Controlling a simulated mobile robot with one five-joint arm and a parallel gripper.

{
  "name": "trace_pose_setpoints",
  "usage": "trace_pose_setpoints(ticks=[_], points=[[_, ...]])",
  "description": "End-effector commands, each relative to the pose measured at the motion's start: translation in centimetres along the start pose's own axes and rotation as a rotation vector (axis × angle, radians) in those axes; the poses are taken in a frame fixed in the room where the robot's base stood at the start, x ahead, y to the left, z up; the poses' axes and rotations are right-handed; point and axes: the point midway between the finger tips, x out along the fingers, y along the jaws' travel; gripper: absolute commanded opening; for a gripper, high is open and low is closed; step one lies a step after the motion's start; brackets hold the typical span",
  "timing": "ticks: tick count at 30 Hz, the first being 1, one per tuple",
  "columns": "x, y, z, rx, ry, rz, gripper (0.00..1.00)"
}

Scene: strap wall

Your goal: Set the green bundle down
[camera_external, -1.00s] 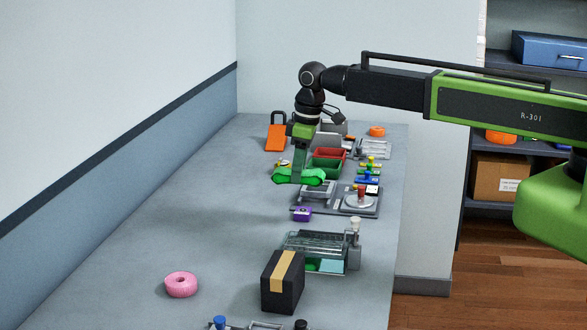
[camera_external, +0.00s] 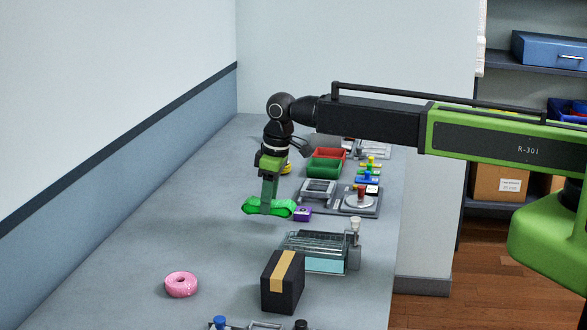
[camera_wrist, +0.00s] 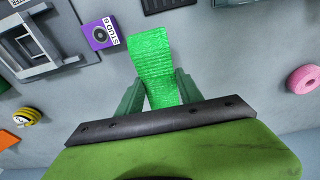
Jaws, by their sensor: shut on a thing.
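The green bundle (camera_external: 268,208) is a bright green strap bundle held at the end of my gripper (camera_external: 268,197). In the external view it hangs low over the bench, left of the purple box; I cannot tell whether it touches the surface. In the wrist view the ribbed green bundle (camera_wrist: 155,60) sticks out between the two fingers of my gripper (camera_wrist: 158,92), which are shut on it. Its near end is hidden behind the wrist.
A purple box (camera_external: 302,214) sits just right of the bundle. A clear-lidded case (camera_external: 318,250), a black box with a tan stripe (camera_external: 283,282) and a pink ring (camera_external: 181,284) are nearer. Red and green bins (camera_external: 325,168) stand farther back. The left bench (camera_external: 150,225) is clear.

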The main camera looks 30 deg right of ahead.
Motion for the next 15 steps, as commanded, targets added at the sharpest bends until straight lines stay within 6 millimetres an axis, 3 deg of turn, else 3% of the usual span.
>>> trace_pose_setpoints(ticks=[2,9,15], points=[[0.3,0.0,0.1,0.0,0.0,0.0,0.01],[4.2,0.0,0.7,0.0,0.0,0.0,0.01],[3.9,0.1,0.6,0.0,0.0,0.0,0.01]])
